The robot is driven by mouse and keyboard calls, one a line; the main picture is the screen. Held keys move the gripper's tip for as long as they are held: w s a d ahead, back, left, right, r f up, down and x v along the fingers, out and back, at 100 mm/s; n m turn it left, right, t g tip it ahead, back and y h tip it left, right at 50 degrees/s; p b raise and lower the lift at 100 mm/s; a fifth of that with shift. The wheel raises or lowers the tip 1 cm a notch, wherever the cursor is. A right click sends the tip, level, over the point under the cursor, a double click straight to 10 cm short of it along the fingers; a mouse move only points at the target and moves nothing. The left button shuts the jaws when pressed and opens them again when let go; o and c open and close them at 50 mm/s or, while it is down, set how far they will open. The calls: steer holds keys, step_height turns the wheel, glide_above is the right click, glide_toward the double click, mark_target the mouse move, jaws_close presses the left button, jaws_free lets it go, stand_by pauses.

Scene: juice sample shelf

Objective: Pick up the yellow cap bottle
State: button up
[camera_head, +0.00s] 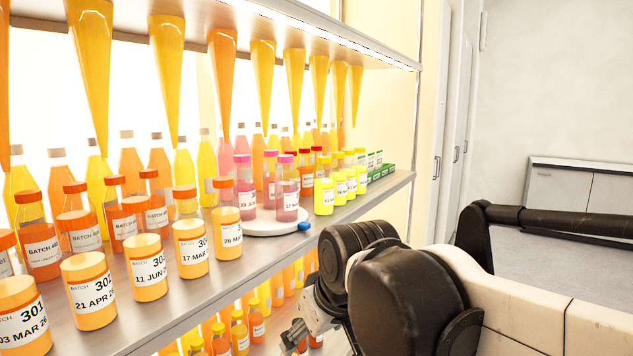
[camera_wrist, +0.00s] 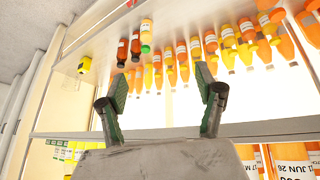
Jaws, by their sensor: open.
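Several small yellow-capped bottles (camera_head: 340,183) with white labels stand in a group on the middle shelf, towards its far right end, in the head view. Which one is meant I cannot tell. Yellow bottles (camera_wrist: 72,151) show at the lower left of the wrist view, partly cut off by my gripper's body. My gripper (camera_wrist: 162,72) is open, with its two fingers apart and nothing between them. In the head view the gripper is near the shelf front, below the yellow-capped group, and mostly hidden by my arm.
Orange-capped batch bottles (camera_head: 147,268) line the shelf front at left. Pink-capped bottles (camera_head: 285,190) stand on a round white tray (camera_head: 268,228) beside the yellow group; a green rack (camera_head: 378,172) is to its right. Cones (camera_head: 168,75) hang above. More bottles (camera_head: 257,322) fill the shelf below.

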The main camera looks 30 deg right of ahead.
steer(key=w+d+r+n+p, duration=0.1)
steer(key=w+d+r+p, duration=0.25)
steer(key=w+r, duration=0.5)
step_height(320, 180, up, 16)
steer(key=n+g+y+p, duration=0.1)
steer(key=n+g+p, duration=0.55)
steer(key=p, duration=0.65)
glide_above(322, 175)
steer(key=d, duration=0.3)
steer(key=shift+s+a+r+n+t, duration=0.1)
steer(key=shift+s+a+n+t, duration=0.05)
steer(key=shift+n+t, duration=0.8)
steer(key=shift+w+a+r+n+g+p, duration=0.15)
steer(key=shift+w+n+g+p, duration=0.15)
steer(key=shift+w+n, duration=0.15)
steer(key=shift+w+a+r+n+g+p, duration=0.1)
steer(key=shift+w+n+g+p, duration=0.25)
steer(key=shift+n, duration=0.1)
steer(key=shift+w+a+f+p, duration=0.15)
steer(key=shift+f+p, duration=0.1)
steer(key=shift+f, duration=1)
steer(key=shift+w+a+f+p, duration=0.15)
steer(key=shift+w+f+p, duration=0.1)
steer(key=shift+f, duration=1)
steer(key=shift+w+a+f+p, duration=0.15)
steer(key=shift+f+p, duration=0.1)
steer(key=shift+f, duration=1)
steer(key=c, duration=1.5)
steer(key=shift+o, duration=0.2)
